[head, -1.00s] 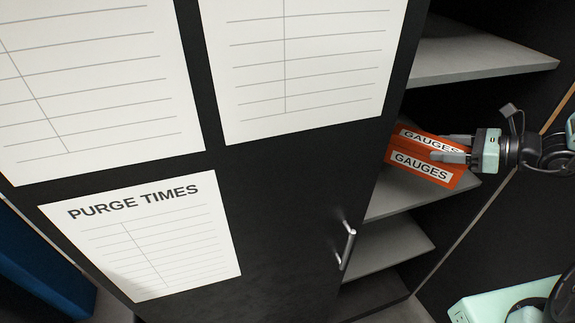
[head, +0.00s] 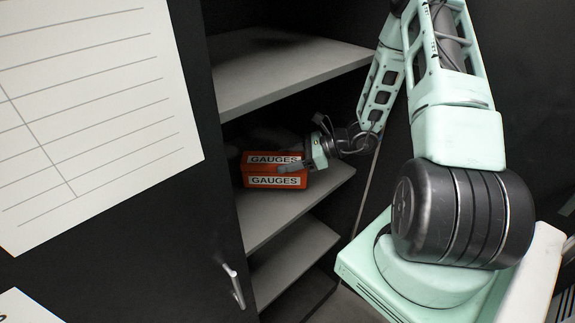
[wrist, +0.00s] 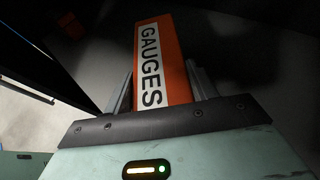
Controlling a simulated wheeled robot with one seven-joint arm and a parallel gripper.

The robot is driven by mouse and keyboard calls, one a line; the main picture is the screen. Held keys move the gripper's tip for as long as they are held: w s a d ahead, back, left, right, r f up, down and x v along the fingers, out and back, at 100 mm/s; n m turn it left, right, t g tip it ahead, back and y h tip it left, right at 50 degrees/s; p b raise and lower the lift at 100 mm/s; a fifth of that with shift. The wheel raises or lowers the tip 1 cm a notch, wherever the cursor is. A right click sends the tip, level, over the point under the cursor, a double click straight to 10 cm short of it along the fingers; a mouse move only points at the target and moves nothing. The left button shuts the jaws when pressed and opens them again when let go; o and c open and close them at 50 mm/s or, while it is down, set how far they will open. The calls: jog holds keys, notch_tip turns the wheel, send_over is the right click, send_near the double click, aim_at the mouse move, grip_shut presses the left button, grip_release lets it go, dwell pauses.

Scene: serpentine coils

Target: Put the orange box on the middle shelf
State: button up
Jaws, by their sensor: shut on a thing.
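The orange box (head: 275,180) has two white labels reading "GAUGES". In the head view it is inside the open cabinet, at the level of the middle shelf (head: 262,226); I cannot tell whether its underside touches the shelf. My gripper (head: 292,166) reaches in from the right and is shut on the box. In the wrist view the orange box (wrist: 168,62) sits between the two fingers of my gripper (wrist: 160,88), with its label facing the camera. The box's far end is in shadow.
An upper shelf (head: 290,70) is above the box and a lower shelf (head: 290,262) is below. The open cabinet door (head: 130,250), with white sheets and a metal handle (head: 233,285), stands at the left. The middle shelf's front part is bare.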

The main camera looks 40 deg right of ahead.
jog(key=shift+f, duration=1.25)
jog(key=shift+f, duration=0.1)
jog(key=o, duration=1.4)
jog(key=shift+r, duration=0.2)
jog(key=shift+b+v, duration=0.85)
jog(key=shift+v, duration=2.9)
jog(key=shift+s+f, duration=0.1)
jog(key=shift+f, duration=0.05)
